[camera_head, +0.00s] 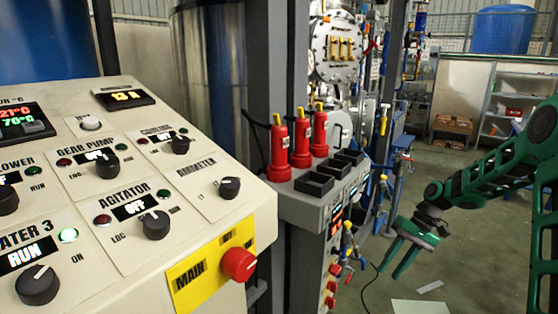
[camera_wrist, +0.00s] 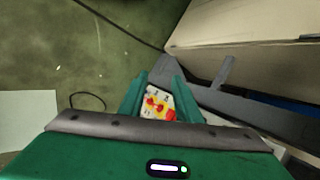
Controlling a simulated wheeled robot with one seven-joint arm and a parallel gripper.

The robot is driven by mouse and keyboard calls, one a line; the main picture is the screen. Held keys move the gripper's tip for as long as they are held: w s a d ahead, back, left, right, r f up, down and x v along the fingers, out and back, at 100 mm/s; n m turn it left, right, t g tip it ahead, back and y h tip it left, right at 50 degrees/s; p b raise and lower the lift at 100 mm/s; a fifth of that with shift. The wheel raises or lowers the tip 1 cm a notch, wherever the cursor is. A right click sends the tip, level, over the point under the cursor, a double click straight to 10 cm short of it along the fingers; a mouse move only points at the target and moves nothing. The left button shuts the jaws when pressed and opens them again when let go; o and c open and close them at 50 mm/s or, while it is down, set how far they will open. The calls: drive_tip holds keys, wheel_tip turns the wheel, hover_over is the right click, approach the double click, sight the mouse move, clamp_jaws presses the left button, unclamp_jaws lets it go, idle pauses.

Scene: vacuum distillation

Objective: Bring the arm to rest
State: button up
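My arm (camera_head: 495,175) is green and black and reaches in from the right edge of the head view, bent at its joints. My gripper (camera_head: 389,272) hangs in the air at its end, pointing down and left, right of the control panels. Its two green fingers are apart, with nothing visible between them in the head view. In the wrist view my gripper (camera_wrist: 160,78) also shows its fingers spread. A small white, yellow and red patch (camera_wrist: 158,104) shows between the finger bases there; I cannot tell what it is.
A slanted cream control panel (camera_head: 130,200) with knobs and a red main switch (camera_head: 239,264) fills the left. Red bottle-like fixtures (camera_head: 302,140) stand on a grey box beside it. Shelves (camera_head: 505,105) stand at the back right. Open floor (camera_head: 450,265) lies below my gripper.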

drive_tip(key=s+d+r+m+t+h, duration=0.1)
drive_tip(key=s+d+r+h, duration=0.15)
drive_tip(key=s+r, duration=0.55)
drive_tip(key=s+d+r+m+h, duration=0.25)
drive_tip(key=s+r, duration=0.25)
drive_tip(key=s, duration=0.6)
drive_tip(key=s+d+r+m+t, duration=0.1)
drive_tip(key=s+r, duration=0.1)
drive_tip(key=s, duration=1.4)
drive_tip(key=shift+s+d+h, duration=0.25)
drive_tip(key=shift+d+h, duration=0.15)
drive_tip(key=shift+m, duration=0.25)
